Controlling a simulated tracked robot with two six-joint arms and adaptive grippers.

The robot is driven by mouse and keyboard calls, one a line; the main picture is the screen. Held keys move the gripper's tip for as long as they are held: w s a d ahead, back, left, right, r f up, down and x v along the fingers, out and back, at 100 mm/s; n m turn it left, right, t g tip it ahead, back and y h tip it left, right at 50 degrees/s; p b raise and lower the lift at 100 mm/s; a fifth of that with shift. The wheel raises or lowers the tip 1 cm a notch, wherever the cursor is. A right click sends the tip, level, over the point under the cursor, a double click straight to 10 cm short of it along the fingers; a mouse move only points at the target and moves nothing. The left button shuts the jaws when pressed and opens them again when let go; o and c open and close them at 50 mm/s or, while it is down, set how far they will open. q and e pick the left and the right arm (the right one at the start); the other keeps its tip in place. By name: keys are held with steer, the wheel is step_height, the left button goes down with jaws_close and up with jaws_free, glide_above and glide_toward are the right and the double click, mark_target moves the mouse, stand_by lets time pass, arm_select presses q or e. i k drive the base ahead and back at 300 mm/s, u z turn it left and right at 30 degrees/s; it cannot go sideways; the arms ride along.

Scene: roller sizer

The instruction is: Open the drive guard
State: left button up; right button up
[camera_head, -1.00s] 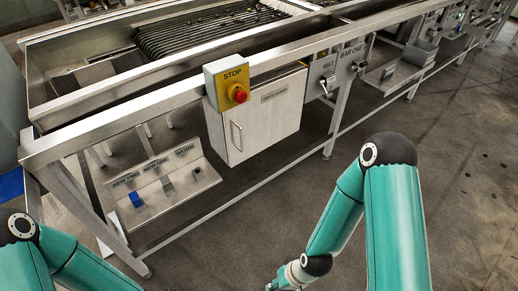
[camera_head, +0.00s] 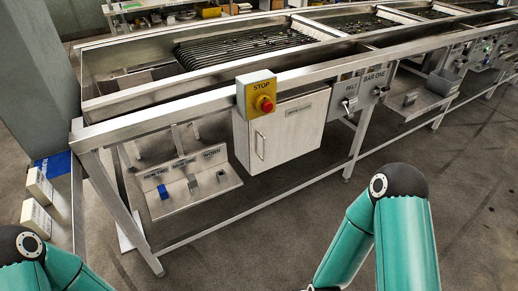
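The drive guard (camera_head: 297,130) is a pale grey box door with a small label, mounted under the sizer's front rail. Its door is shut. A vertical bar handle (camera_head: 259,146) is on its left side. My teal left arm shows at the lower left and my teal right arm at the lower right, in front of the machine. Both grippers are outside the picture, below its lower edge. Neither arm touches the guard.
A yellow stop box with a red button (camera_head: 264,104) overlaps the guard's upper left corner. A labelled shelf (camera_head: 205,189) with small blocks is left of it. Switch panels (camera_head: 375,87) are to the right. A frame leg (camera_head: 115,195) stands at left. The floor in front is clear.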

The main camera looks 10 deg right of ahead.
mark_target(296, 128)
steer(key=u, duration=0.05)
steer(key=i, duration=0.85)
steer(key=z, duration=0.1)
